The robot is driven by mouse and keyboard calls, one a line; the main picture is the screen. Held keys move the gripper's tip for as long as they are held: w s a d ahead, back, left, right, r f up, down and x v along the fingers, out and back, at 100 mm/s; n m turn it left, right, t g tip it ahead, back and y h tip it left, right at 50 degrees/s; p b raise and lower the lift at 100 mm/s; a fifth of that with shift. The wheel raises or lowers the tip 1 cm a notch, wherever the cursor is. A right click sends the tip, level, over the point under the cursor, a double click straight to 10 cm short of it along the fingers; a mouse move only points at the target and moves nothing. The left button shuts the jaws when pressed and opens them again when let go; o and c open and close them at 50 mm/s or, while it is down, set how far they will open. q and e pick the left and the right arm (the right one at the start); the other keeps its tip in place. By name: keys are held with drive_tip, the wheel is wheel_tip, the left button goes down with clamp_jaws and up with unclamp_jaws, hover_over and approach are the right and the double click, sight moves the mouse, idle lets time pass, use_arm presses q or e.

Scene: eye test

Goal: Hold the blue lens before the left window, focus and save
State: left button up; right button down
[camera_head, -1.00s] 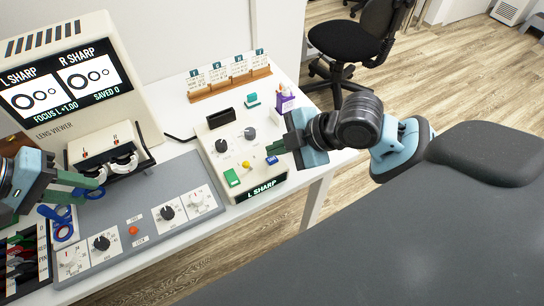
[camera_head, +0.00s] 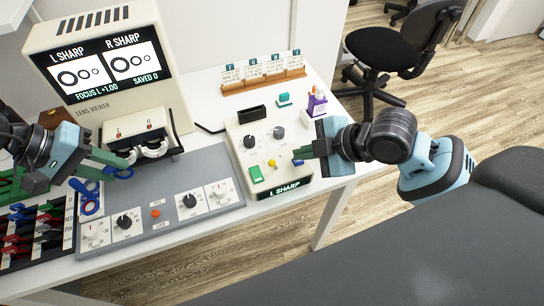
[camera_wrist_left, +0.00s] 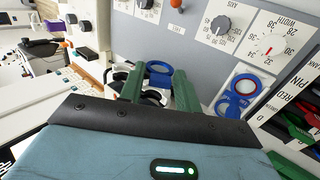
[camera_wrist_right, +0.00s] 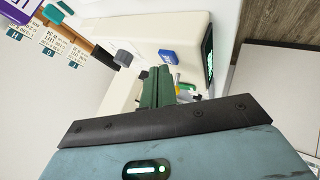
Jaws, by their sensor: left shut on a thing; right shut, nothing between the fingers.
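My left gripper (camera_head: 112,166) is shut on a blue lens (camera_head: 124,172), whose ring shows by its green fingertips. That ring (camera_wrist_left: 160,74) also shows between the fingers in the left wrist view. It is near the left window of the lens viewer (camera_head: 90,105); the exact alignment cannot be told. The screen (camera_head: 102,68) reads L SHARP, R SHARP, FOCUS L +1.00, SAVED 0. The control box (camera_head: 240,150) reads L SHARP and carries knobs and green, yellow and blue buttons. My right gripper (camera_head: 298,153) is shut and empty by the blue button (camera_head: 297,162); contact cannot be told.
A rack (camera_head: 35,238) of coloured items is at lower left. Cards in a wooden holder (camera_head: 265,82), a teal item and a purple box (camera_head: 317,101) stand behind the control box.

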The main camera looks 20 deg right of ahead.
sight(304, 162)
drive_tip(key=shift+f, duration=0.4)
idle(0.8)
drive_tip(key=shift+r, duration=0.85)
drive_tip(key=shift+r, duration=2.5)
drive_tip(key=shift+d, duration=0.1)
drive_tip(key=v, duration=0.7)
drive_tip(key=shift+s+r, duration=0.15)
drive_tip(key=shift+s, duration=0.05)
use_arm(q)
drive_tip(key=shift+s+r, duration=0.1)
